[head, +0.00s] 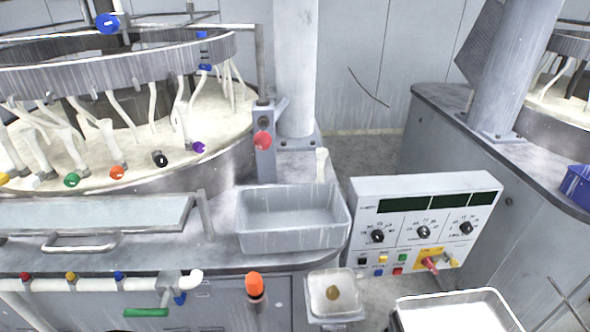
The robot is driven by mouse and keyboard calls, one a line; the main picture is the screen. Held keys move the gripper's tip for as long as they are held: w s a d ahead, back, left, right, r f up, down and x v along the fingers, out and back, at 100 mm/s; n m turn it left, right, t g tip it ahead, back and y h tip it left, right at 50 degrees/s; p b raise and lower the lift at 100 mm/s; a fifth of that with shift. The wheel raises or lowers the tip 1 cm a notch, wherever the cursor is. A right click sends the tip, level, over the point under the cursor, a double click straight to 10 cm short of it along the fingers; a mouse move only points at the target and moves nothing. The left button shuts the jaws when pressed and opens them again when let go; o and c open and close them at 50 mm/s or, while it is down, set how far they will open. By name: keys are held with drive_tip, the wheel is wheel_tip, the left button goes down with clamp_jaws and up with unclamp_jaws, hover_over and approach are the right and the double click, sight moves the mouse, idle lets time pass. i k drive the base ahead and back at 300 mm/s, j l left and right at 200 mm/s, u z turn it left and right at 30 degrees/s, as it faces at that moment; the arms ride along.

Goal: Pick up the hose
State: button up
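Several short white hoses hang from the metal ring over the left platen, among them one (152,102) near the ring's middle. Their lower ends reach toward coloured knobs on the platen. A white pipe (215,279) with an orange cap beside it cannot be told clearly from a fitting. A short white upright tube (321,164) stands behind the grey tray. I cannot tell which of these is the task's hose. My gripper is not in view.
An empty grey tray (292,240) stands on the bench by the left platen (215,140). A control box (425,186) stands to its right. A small container (322,300) and a white tray (455,312) are in front. A narrow floor gap (365,155) separates the two machines.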

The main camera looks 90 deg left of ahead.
sight(322, 153)
drive_tip(key=u, duration=2.7)
drive_tip(key=i+j+u, duration=0.2)
drive_tip(key=u, duration=0.25)
